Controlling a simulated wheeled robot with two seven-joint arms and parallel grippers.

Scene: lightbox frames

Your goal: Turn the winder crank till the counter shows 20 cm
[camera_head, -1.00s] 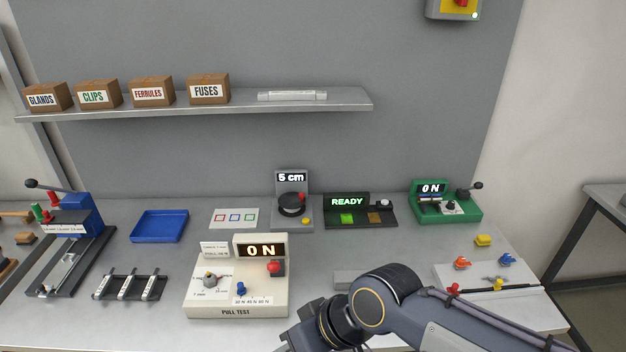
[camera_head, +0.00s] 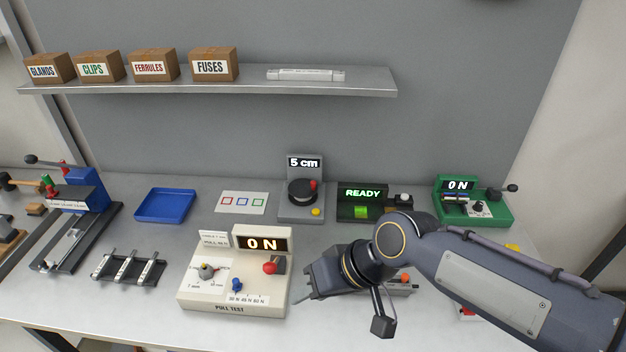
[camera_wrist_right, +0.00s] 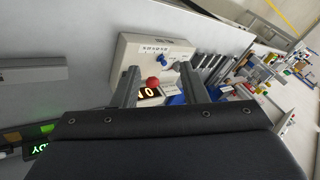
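The winder (camera_head: 300,206) stands at the back middle of the bench, a grey unit with a dark round drum, a red crank knob (camera_head: 313,184) and a yellow button (camera_head: 316,212). Its counter (camera_head: 304,162) reads 5 cm. My right gripper (camera_head: 304,297) is in front of the winder, beside the pull tester's right side, and away from the crank. In the right wrist view its two fingers (camera_wrist_right: 160,84) are spread apart with nothing held between them; the pull tester shows beyond them. The left gripper is not in view.
The cream pull tester (camera_head: 232,290), reading 0 N, stands left of my right gripper. A black READY unit (camera_head: 351,213) is right of the winder, and a green 0 N tester (camera_head: 490,212) further right. A blue tray (camera_head: 165,205) lies left. A shelf (camera_head: 220,88) hangs above.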

